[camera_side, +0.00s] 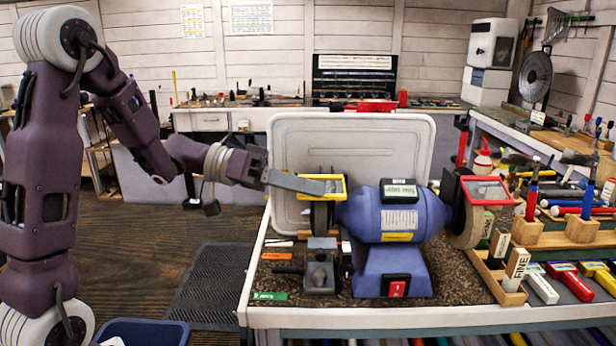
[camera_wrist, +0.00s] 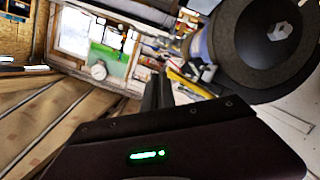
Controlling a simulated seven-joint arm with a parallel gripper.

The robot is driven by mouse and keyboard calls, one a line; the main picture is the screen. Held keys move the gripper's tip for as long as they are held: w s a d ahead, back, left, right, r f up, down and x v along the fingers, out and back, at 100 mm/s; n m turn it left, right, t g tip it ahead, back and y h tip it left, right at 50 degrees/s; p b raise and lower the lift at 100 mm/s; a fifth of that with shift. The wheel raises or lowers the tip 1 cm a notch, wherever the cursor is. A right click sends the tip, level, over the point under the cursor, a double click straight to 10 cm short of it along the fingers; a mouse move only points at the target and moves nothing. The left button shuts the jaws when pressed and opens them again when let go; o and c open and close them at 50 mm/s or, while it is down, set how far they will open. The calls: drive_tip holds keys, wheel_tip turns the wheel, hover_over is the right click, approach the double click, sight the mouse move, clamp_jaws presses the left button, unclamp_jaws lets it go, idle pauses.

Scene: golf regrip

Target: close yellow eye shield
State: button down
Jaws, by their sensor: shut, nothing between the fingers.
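The yellow eye shield (camera_side: 334,178) is a yellow-framed clear pane above the left wheel (camera_side: 319,215) of a blue bench grinder (camera_side: 395,215). It appears raised and tilted, though its exact angle is hard to tell. My gripper (camera_side: 321,188) reaches in from the left, shut and empty, its tip overlapping the shield's left part in the side view. Whether it touches the shield cannot be told. In the wrist view the shut fingers (camera_wrist: 157,92) point away above the dark gripper body, with a dark grinder wheel (camera_wrist: 247,50) at upper right.
A red-framed eye shield (camera_side: 487,190) stands over the right wheel (camera_side: 460,222). A white board (camera_side: 290,135) stands behind the grinder. A small vise-like block (camera_side: 319,272) sits at front left of the bench.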

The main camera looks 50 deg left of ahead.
drive_tip(key=shift+f, duration=0.65)
idle(0.3)
drive_tip(key=s+a+r, duration=0.5)
drive_tip(key=s+r, duration=0.1)
drive_tip(key=s, duration=0.3)
drive_tip(key=s+d+f+g+y, duration=0.2)
drive_tip(key=s+d+f+g, duration=0.1)
drive_tip(key=s+d+g, duration=0.5)
drive_tip(key=s+a+f+n+t+y, duration=0.3)
drive_tip(key=s+y, duration=0.4)
drive_tip(key=y, duration=0.3)
wheel_tip(320, 180, down, 2)
drive_tip(key=shift+s+a+f+n+t, duration=0.2)
drive_tip(key=shift+s+n+t, duration=0.2)
drive_tip(key=shift+t, duration=0.2)
